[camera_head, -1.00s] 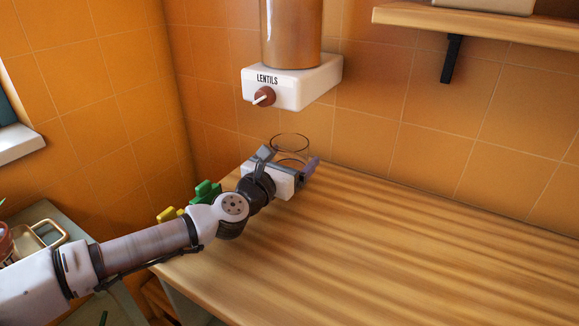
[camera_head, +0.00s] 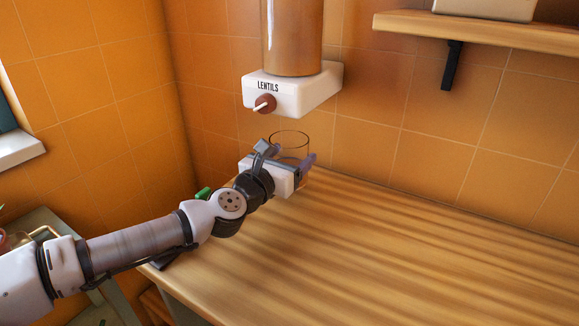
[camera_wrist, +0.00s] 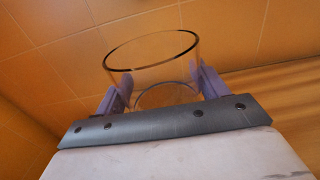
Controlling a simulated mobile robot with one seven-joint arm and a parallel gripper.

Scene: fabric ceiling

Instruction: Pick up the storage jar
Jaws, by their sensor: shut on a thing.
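The storage jar is a clear, open-topped glass cylinder (camera_head: 290,143) at the back of the wooden counter, below the lentil dispenser. My gripper (camera_head: 285,163) reaches it from the front left, and its body hides the lower part of the jar. In the wrist view the jar (camera_wrist: 152,62) stands between the two purple fingers of my gripper (camera_wrist: 160,85), one on each side against the glass. The jar looks empty and about upright. Whether its base touches the counter is hidden in the head view.
A wooden shelf (camera_head: 480,32) is at upper right. The wooden counter (camera_head: 400,250) is clear to the right.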

